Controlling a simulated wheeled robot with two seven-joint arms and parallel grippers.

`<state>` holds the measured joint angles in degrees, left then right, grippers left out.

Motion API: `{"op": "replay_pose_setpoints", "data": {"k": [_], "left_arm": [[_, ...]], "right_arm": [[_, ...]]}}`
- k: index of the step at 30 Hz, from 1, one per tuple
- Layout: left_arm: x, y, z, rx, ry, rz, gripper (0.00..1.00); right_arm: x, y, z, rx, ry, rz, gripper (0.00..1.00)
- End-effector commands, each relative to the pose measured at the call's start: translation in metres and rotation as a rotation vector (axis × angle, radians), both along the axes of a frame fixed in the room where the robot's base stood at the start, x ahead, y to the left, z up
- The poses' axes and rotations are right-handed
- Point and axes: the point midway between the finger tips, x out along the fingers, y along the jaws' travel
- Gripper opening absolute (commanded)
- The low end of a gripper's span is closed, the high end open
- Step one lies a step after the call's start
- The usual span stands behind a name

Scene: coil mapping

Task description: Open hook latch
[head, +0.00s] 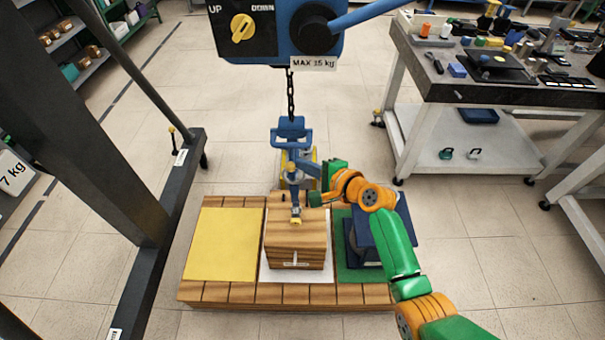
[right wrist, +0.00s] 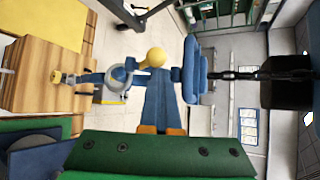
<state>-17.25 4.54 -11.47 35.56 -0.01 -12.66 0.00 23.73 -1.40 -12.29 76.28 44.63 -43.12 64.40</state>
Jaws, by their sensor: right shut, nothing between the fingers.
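The blue hook block (head: 291,132) hangs from a chain over a wooden block (head: 297,238). It also shows in the right wrist view (right wrist: 192,70). The grey-blue hook (right wrist: 118,78) is below the block, with a yellow round knob (right wrist: 154,57) beside it. My right gripper (head: 297,165) comes in from the right at the hook. In the right wrist view its blue fingers (right wrist: 157,75) are shut and empty, with their tips close to the knob; I cannot tell whether they touch. The latch itself is too small to make out. My left gripper is out of view.
The wooden block stands on a white pad between a yellow pad (head: 222,245) and a green pad (head: 345,262) on a wooden platform (head: 215,292). A hoist control box (head: 275,30) hangs above. A cluttered workbench (head: 490,90) stands right. A dark frame post (head: 95,130) stands left.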

Motion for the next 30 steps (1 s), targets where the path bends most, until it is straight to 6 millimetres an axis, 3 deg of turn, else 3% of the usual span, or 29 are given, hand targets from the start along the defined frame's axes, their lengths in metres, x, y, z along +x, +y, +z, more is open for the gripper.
{"op": "replay_pose_setpoints", "data": {"k": [6, 30], "left_arm": [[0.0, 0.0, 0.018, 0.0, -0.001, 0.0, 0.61], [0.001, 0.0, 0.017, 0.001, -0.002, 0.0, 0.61]], "right_arm": [[0.005, 0.0, 0.017, 0.001, 0.001, 0.0, 0.0], [0.006, 0.0, 0.016, 0.0, 0.0, 0.0, 0.0]]}}
